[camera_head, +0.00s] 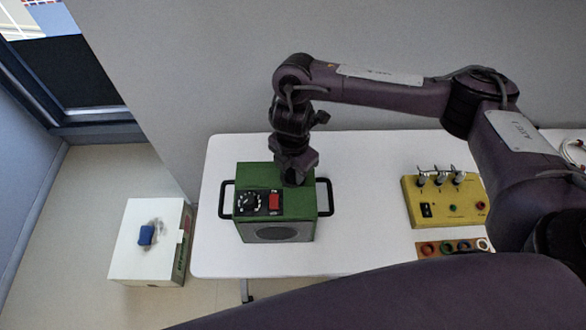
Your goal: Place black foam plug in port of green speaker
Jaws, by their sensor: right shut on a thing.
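The green speaker (274,238) stands on the white table, with a round grille on its front and black handles at both sides. Its top carries a black dial panel (249,203) and a red switch (275,201). My right gripper (294,179) points down at the back right of the speaker's top. It is shut on a small dark thing, which looks like the black foam plug; the fingers largely hide it. The port is not visible; the gripper may cover it. I cannot tell whether the plug touches the speaker. My left gripper is not in view.
A yellow box (445,202) with several metal levers stands at the right of the white table (372,200). A strip with coloured rings (447,247) lies before it. A white carton (140,258) with a blue thing (146,235) stands left of the table. The table between speaker and yellow box is clear.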

